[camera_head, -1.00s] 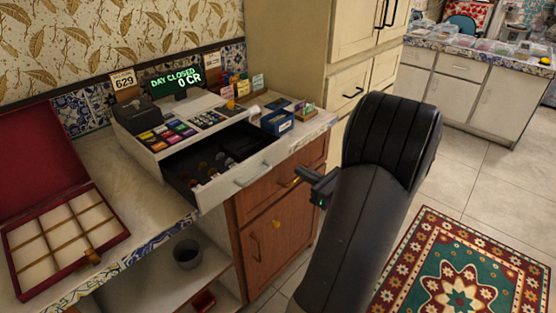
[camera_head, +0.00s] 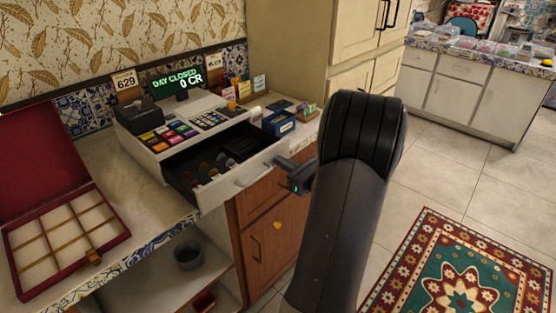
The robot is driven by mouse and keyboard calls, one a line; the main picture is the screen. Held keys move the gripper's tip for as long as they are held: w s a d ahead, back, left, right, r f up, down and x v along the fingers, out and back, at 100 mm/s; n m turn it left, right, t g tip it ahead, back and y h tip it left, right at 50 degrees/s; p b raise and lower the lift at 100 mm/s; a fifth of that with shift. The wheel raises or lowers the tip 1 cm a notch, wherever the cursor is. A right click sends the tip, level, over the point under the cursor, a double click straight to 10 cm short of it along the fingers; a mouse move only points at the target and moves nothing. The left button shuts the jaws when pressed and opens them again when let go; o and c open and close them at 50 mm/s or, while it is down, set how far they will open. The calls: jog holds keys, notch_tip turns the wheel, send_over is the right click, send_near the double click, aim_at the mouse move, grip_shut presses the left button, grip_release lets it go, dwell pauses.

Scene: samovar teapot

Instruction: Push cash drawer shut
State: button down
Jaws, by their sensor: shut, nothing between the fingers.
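The cash register (camera_head: 172,133) stands on the counter, with a green display reading "DAY CLOSED 0 CR". Its cash drawer (camera_head: 215,196) is pulled out toward the front, with dark compartments holding coins visible inside. A pale handle (camera_head: 254,175) is on the drawer's white front. My gripper (camera_head: 283,162) is shut and empty, just right of the handle and close to the drawer front's right end. I cannot tell whether it touches the drawer. My dark arm comes up from the bottom right and hides part of the wooden cabinet.
An open red box (camera_head: 72,249) with a divided tray lies at the left on the counter. A blue box (camera_head: 279,122) stands right of the register. Wooden cabinet doors (camera_head: 268,238) are below the drawer. Open floor (camera_head: 450,165) and a patterned rug (camera_head: 455,275) lie at the right.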

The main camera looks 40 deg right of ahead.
aim_at(254, 147)
jog(key=shift+w+a, duration=0.1)
jog(key=shift+w, duration=1.1)
jog(key=w, duration=0.6)
jog(key=w+b, duration=0.1)
jog(key=w, duration=0.2)
jog(key=shift+w+a, duration=0.3)
jog(key=shift+a, duration=0.1)
jog(key=shift+s, duration=0.15)
